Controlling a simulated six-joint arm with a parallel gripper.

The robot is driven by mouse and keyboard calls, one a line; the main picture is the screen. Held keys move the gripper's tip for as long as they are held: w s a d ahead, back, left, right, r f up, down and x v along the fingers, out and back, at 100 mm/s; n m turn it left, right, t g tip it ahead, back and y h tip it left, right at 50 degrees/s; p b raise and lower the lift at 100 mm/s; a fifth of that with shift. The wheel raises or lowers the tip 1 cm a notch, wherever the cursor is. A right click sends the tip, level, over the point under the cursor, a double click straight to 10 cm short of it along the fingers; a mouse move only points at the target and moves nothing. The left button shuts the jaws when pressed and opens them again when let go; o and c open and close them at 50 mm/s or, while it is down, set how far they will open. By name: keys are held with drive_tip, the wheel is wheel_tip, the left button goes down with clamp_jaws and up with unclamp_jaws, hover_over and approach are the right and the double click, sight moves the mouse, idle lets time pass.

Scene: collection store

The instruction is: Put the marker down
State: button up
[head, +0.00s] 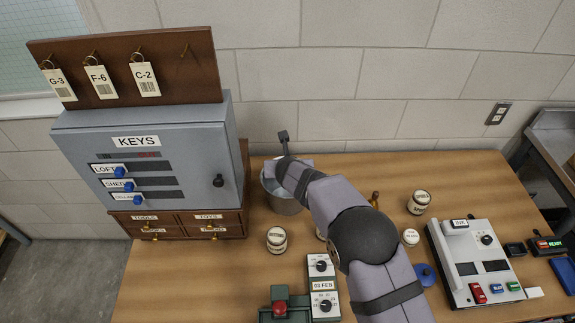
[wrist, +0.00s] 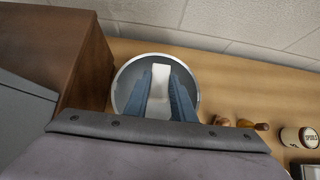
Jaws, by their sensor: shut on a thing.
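My gripper (wrist: 160,80) points down over the mouth of a round grey metal bin (wrist: 126,75), which also shows in the head view (head: 286,207). Its two blue-grey fingers are shut on a white piece, taken to be the marker (wrist: 160,70), of which only a pale block shows between them. The fingers and marker lie within the bin's rim in the wrist view. How deep they reach, and whether the marker touches the bin, I cannot tell. In the head view my own arm hides the fingers and the marker.
A grey key cabinet (head: 140,175) on small wooden drawers stands close left of the bin, and the wall is behind. Jars (head: 277,240), a dial unit (head: 322,285) and a grey console (head: 475,262) stand on the wooden table (head: 190,280). Some tabletop right of the bin is bare.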

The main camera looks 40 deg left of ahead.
drive_tip(key=shift+f+b, duration=2.35)
drive_tip(key=shift+f, duration=0.3)
drive_tip(key=o, duration=1.1)
drive_tip(key=shift+r, duration=0.1)
wheel_tip(320, 180, up, 7)
drive_tip(key=p, duration=0.7)
